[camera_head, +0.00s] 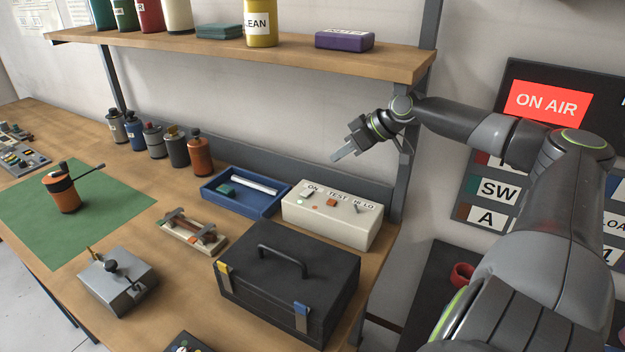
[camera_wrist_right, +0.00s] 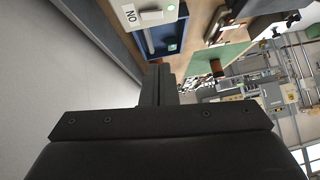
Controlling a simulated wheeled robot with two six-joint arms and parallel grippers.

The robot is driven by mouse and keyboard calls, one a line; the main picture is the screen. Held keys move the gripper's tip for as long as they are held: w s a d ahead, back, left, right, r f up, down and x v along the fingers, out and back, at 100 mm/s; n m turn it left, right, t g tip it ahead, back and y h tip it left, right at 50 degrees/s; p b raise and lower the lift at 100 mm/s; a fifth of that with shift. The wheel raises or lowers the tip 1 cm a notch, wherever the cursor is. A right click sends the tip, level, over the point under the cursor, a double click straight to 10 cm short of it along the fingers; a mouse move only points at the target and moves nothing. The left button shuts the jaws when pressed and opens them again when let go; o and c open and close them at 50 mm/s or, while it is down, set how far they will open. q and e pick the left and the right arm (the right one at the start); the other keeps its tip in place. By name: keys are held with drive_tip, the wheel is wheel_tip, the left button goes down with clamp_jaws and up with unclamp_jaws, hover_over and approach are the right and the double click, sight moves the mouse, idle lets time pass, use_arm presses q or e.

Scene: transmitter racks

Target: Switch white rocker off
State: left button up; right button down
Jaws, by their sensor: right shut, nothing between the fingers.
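The cream switch box (camera_head: 330,228) stands on the wooden bench behind the black toolbox. Its sloping top bears ON, TEST and HI LO labels. The white rocker (camera_head: 305,194) is at the left end of that top, by the ON label. In the right wrist view the rocker (camera_wrist_right: 152,15) shows at the top edge, beside a small lit green lamp (camera_wrist_right: 171,8). I cannot tell for sure which way the rocker is tilted. My right gripper (camera_head: 338,156) is shut and empty, above and behind the box, apart from it. My left gripper is not in view.
An orange-red button (camera_head: 331,202) and a small toggle (camera_head: 357,208) share the box top. A blue tray (camera_head: 232,205) stands left of the box, and the black toolbox (camera_head: 285,275) in front. A shelf (camera_head: 240,55) runs above; a metal post (camera_head: 398,180) stands behind the box.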

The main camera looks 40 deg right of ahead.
drive_tip(key=p, duration=0.1)
hover_over(302, 192)
drive_tip(key=s+d, duration=0.2)
drive_tip(key=s, duration=0.1)
wheel_tip(302, 192, down, 6)
drive_tip(key=shift+a+f, duration=0.15)
drive_tip(key=shift+f, duration=0.1)
drive_tip(key=f, duration=0.1)
drive_tip(key=f+p, duration=0.1)
drive_tip(key=f, duration=0.1)
drive_tip(key=shift+w+a+f, duration=0.15)
drive_tip(key=shift+a, duration=0.15)
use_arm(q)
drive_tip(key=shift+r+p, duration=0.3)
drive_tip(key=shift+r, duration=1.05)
use_arm(e)
drive_tip(key=shift+f, duration=0.7)
